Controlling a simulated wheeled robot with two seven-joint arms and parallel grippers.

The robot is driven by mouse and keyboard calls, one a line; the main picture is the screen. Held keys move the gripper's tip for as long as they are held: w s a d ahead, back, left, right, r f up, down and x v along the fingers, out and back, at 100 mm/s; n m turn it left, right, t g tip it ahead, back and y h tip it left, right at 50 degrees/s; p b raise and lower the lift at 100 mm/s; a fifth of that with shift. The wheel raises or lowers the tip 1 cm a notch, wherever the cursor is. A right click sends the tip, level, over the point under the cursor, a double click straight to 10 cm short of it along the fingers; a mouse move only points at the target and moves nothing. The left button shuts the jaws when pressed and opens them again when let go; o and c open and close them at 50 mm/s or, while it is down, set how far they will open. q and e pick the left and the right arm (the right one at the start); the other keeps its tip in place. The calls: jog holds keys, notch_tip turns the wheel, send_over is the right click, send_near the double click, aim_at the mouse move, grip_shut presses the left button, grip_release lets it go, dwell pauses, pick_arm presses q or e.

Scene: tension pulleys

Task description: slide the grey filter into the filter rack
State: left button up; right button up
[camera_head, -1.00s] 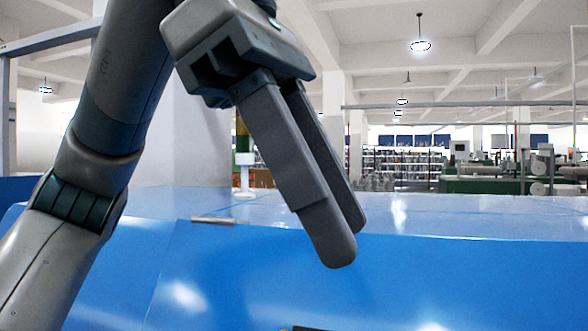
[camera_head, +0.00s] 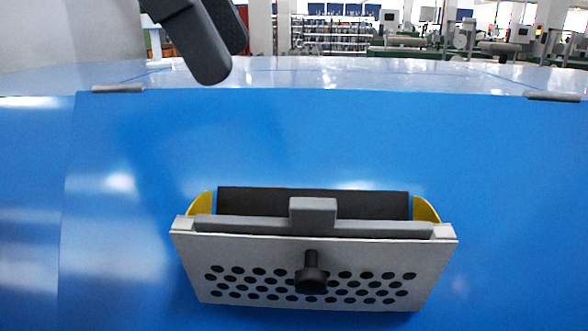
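A grey bar with a raised block-shaped tab (camera_head: 313,211), which looks like the grey filter, lies along the top of the filter rack, just behind its front plate. The filter rack (camera_head: 240,256) has a light grey plate with rows of round holes, a black knob and yellow side pieces; it sits on the sloping blue face. How deep the filter sits is hidden by the plate. My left gripper (camera_head: 218,65) is at the upper left, well above the rack and apart from it. Its two dark fingers overlap in this view, with nothing seen held; their gap is unclear. My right gripper is out of view.
A dark slot or roller (camera_head: 368,205) runs behind the bar. The blue machine surface (camera_head: 330,130) is clear between rack and gripper. Grey strips lie at its upper edge on the left (camera_head: 118,89) and right (camera_head: 555,97).

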aim_at(307, 202)
pick_arm(q)
jog(key=p+x, duration=0.4)
jog(key=x, duration=1.2)
jog(key=shift+d+f, duration=0.1)
jog(key=shift+f, duration=0.3)
grip_shut()
